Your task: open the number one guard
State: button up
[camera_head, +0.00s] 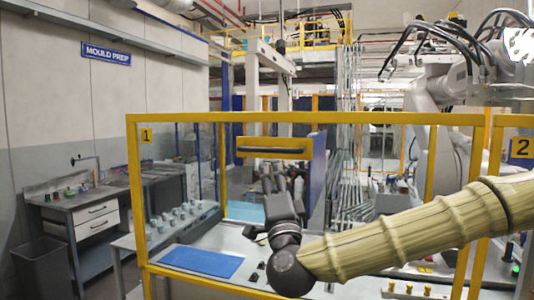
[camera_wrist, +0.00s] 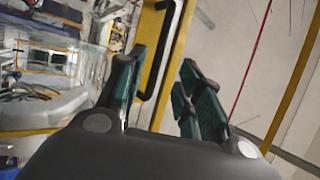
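The number one guard (camera_head: 133,165) is a yellow frame with clear panels and a "1" label at its upper left in the head view. A yellow panel (camera_head: 250,142) with a long black bar handle (camera_head: 272,150) shows at its upper middle. My gripper (camera_head: 271,172) points up just below the handle. In the wrist view my gripper (camera_wrist: 163,62) is open, with green-padded fingers apart. The black handle (camera_wrist: 170,50) shows between the fingers, nearer the left one. I cannot tell whether it lies between the pads or beyond them. No contact is clear.
A guard marked "2" (camera_head: 522,148) stands at the right edge. Behind the frame are a table with a blue mat (camera_head: 202,261) and a white robot arm (camera_head: 440,95). A workbench (camera_head: 90,205) and grey bin (camera_head: 43,268) stand at the left. My arm crosses the lower right.

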aim_at(268, 152)
jog(key=p+x, duration=0.4)
jog(key=x, duration=0.6)
jog(key=shift+w+a+r, duration=0.1)
jog(key=shift+w, duration=0.2)
grip_shut()
